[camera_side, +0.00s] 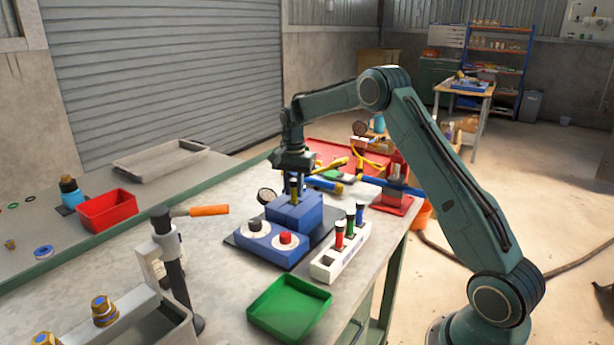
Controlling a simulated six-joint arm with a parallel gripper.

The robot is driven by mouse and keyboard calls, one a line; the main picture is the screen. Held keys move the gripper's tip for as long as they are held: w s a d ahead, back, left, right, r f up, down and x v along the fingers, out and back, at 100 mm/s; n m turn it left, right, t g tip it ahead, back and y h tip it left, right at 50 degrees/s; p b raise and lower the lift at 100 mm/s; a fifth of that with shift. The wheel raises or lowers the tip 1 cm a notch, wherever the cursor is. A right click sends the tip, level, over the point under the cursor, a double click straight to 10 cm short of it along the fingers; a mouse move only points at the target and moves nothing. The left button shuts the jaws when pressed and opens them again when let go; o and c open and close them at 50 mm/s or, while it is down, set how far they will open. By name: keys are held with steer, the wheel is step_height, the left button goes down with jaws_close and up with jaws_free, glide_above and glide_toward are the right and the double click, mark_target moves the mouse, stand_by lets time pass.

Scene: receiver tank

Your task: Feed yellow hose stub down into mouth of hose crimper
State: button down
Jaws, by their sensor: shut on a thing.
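My gripper (294,180) points down and is shut on the yellow hose stub (294,187), a small upright piece mostly hidden between the fingers. It is directly above the blue hose crimper (297,212), a block on a dark base plate. The stub's lower end is at or just above the top of the block; I cannot tell whether it is inside the mouth, which is hidden from this side.
A blue control box (262,254) with a black and a red button stands in front of the crimper. A white rack (331,262) with several coloured-capped pieces is at right. A green tray (290,308) lies nearer. A red tray (330,152) and tools are behind.

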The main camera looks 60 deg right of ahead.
steer(key=shift+f, duration=0.1)
steer(key=c, duration=1.1)
jaws_free()
steer(key=shift+c, duration=0.2)
steer(key=shift+r, duration=3.05)
steer(key=shift+a, duration=0.1)
